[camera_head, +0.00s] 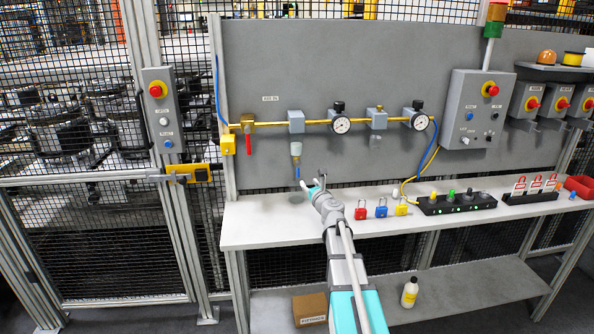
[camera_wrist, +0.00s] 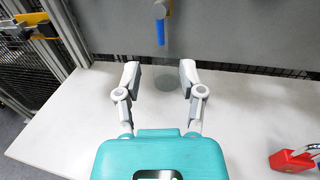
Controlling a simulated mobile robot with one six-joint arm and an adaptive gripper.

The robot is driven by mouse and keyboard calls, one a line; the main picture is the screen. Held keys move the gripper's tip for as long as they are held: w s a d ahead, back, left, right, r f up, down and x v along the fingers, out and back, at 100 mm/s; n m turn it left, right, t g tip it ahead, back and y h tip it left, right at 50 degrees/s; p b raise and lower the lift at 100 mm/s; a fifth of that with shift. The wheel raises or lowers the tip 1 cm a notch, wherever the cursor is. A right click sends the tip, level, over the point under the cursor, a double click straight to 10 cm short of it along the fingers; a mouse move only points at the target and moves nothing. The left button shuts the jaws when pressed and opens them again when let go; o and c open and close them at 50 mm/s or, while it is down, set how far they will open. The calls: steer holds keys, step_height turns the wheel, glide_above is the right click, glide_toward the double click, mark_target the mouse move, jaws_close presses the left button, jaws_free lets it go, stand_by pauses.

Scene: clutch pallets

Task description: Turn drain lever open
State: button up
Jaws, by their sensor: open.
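The drain lever is a small blue handle (camera_head: 297,172) hanging straight down under the pale filter bowl (camera_head: 296,149) on the panel. In the wrist view the blue lever (camera_wrist: 160,33) points down, ahead of the fingers and centred between them. My gripper (camera_head: 312,182) is open and empty, just below and right of the lever in the head view. In the wrist view both fingertips (camera_wrist: 160,75) are spread apart with nothing between them but a greyish round patch on the bench behind. The gripper does not appear to touch the lever.
The white bench (camera_head: 270,222) lies under the gripper. Red (camera_head: 361,210), blue (camera_head: 381,208) and yellow (camera_head: 402,206) padlocks stand right of the arm. A brass pipe with gauges (camera_head: 340,124) runs above, with a red lever (camera_head: 248,144) at left. The grey panel (camera_head: 370,160) stands behind.

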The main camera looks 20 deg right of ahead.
mark_target(298, 170)
steer(key=w, duration=0.8)
steer(key=w+d, duration=0.1)
steer(key=w, duration=0.3)
steer(key=shift+w, duration=0.25)
jaws_close()
steer(key=shift+w+f, duration=0.1)
